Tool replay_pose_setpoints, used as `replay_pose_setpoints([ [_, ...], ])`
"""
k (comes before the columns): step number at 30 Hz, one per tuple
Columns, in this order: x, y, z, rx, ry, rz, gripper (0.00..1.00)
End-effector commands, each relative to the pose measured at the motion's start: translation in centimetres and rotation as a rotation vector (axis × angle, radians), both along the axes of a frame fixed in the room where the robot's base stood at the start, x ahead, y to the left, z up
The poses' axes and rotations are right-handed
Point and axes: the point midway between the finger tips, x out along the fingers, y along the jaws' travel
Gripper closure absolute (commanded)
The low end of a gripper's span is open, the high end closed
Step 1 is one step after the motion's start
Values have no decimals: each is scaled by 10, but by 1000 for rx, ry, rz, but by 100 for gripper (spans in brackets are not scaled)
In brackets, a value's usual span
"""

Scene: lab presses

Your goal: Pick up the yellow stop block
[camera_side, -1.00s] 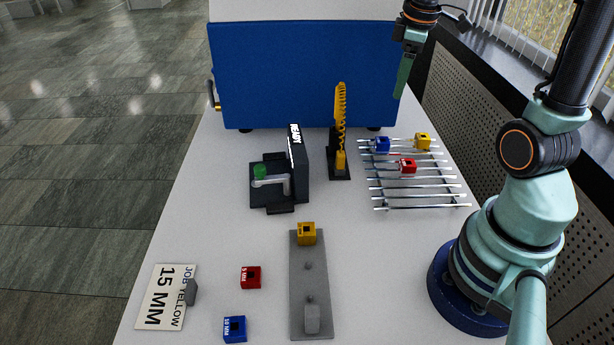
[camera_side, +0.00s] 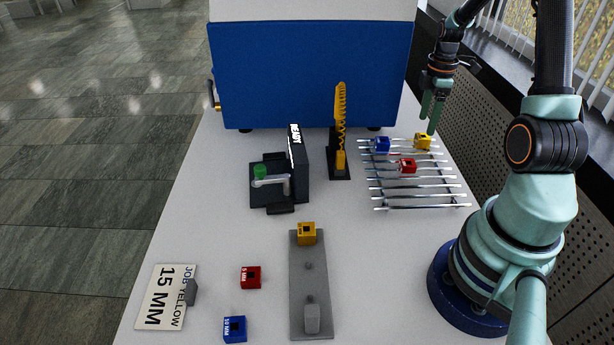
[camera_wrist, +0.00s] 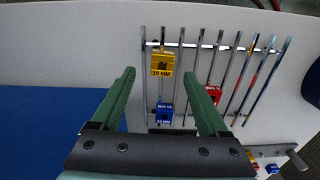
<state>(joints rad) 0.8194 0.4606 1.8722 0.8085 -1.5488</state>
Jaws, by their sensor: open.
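A yellow block (camera_side: 423,142) sits on the metal-rod rack at its back right; it also shows in the wrist view (camera_wrist: 162,62), with a millimetre label on its face. A second yellow block (camera_side: 306,234) sits at the far end of a grey plate (camera_side: 310,275). My gripper (camera_side: 432,131) is open and empty, its fingertips just above and behind the rack's yellow block in the side view. In the wrist view my gripper (camera_wrist: 159,75) has its fingers on either side of that block's picture position. I cannot tell the exact height gap.
On the rack (camera_side: 420,188), a blue block (camera_side: 381,144) and a red block (camera_side: 408,166) sit near the yellow one. A yellow spring-like post (camera_side: 341,120), a black fixture (camera_side: 300,160) and a blue panel (camera_side: 310,75) stand left and behind. A sign (camera_side: 165,297) reads JOB YELLOW 15 MM.

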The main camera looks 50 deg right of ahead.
Motion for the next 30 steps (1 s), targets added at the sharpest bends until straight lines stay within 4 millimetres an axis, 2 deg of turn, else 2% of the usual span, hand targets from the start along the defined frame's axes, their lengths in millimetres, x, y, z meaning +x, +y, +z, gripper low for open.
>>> replay_pose_setpoints([
  [12, -5, 1, -48, 2, 2, -1, 22],
  [21, -4, 0, -53, 0, 0, -1, 22],
  [23, -4, 1, -53, 0, 0, 0, 42],
  [27, -4, 1, -53, 0, 0, -1, 95],
  [28, -4, 1, -53, 0, 0, -1, 100],
  [30, -4, 0, -53, 0, 0, -1, 100],
])
